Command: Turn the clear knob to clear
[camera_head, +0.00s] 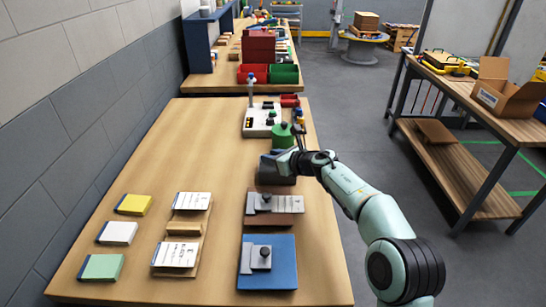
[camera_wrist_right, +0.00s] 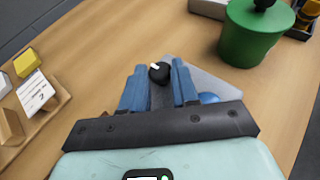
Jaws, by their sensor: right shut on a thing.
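The clear knob (camera_wrist_right: 159,73) is a small black round knob with a white mark that points up and to the left in the right wrist view. It sits on a grey panel (camera_wrist_right: 228,93), which shows as a dark grey box (camera_head: 272,178) in the head view. A blue round part (camera_wrist_right: 208,98) is on the panel beside the gripper. My right gripper (camera_wrist_right: 158,68) has its blue fingers on both sides of the knob and is shut on it. In the head view the right gripper (camera_head: 284,160) hides the knob. My left gripper is not in view.
A green cylindrical container (camera_head: 281,138) stands just behind the panel. A plate with a grey block (camera_head: 286,204) and a blue plate (camera_head: 278,278) lie in front. Yellow, white and green pads and card holders are at the left. The middle of the wooden table (camera_head: 190,145) is clear.

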